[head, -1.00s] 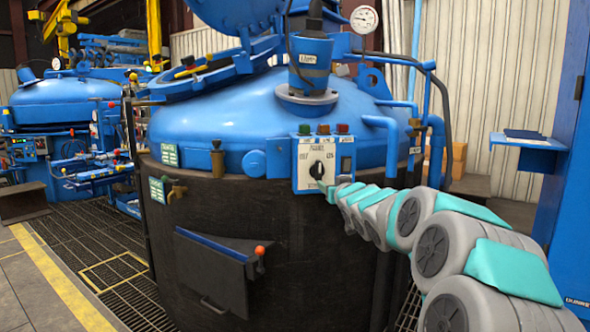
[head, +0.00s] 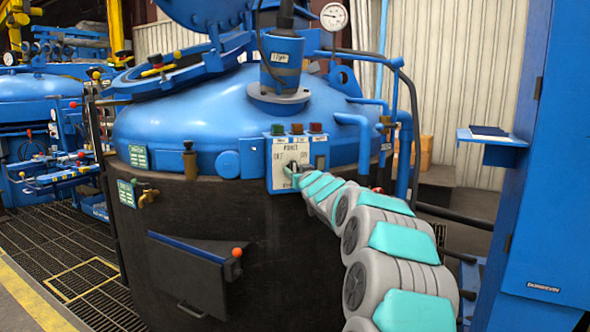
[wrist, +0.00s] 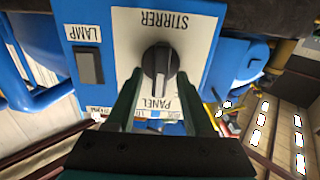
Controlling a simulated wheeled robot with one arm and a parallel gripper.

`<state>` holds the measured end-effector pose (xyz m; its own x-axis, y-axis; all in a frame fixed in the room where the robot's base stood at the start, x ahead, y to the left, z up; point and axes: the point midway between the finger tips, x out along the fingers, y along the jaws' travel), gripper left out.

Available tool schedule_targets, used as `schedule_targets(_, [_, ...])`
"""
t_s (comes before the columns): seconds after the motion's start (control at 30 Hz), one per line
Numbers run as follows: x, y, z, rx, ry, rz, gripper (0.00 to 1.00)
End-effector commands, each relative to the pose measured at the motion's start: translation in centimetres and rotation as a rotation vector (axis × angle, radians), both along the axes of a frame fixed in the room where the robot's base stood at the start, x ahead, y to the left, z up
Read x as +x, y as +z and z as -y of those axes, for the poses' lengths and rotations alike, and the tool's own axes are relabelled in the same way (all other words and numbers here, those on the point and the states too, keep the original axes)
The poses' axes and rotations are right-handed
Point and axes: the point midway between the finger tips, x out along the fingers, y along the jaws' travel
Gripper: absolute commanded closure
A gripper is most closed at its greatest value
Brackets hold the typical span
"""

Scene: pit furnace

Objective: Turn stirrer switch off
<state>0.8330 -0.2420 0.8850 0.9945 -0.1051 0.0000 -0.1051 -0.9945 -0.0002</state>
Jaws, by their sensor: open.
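The stirrer switch is a round dark knob (wrist: 160,62) with a raised grip bar on a white plate. The plate reads STIRRER and PANEL, upside down in the wrist view. In the head view, the blue-edged control panel (head: 283,152) is on the furnace front, and my gripper (head: 293,176) covers most of the knob. In the wrist view my gripper (wrist: 159,80) is open, with one finger on each side of the knob. The bar looks roughly upright there. I cannot tell whether the fingers touch it.
A dark rocker switch marked LAMP (wrist: 88,65) is beside the knob. A hatch with an orange ball handle (head: 237,252) is below left. A blue cabinet (head: 550,180) stands right.

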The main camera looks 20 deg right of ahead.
Motion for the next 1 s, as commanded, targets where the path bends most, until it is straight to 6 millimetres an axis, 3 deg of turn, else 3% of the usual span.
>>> schedule_targets(0.37, [0.35,-0.05,0.05,0.000,0.000,0.000,0.47])
schedule_targets(0.83, [0.34,-0.05,0.06,0.000,0.000,0.000,1.00])
schedule_targets(1.0, [0.34,-0.07,0.05,0.000,0.000,-0.001,1.00])
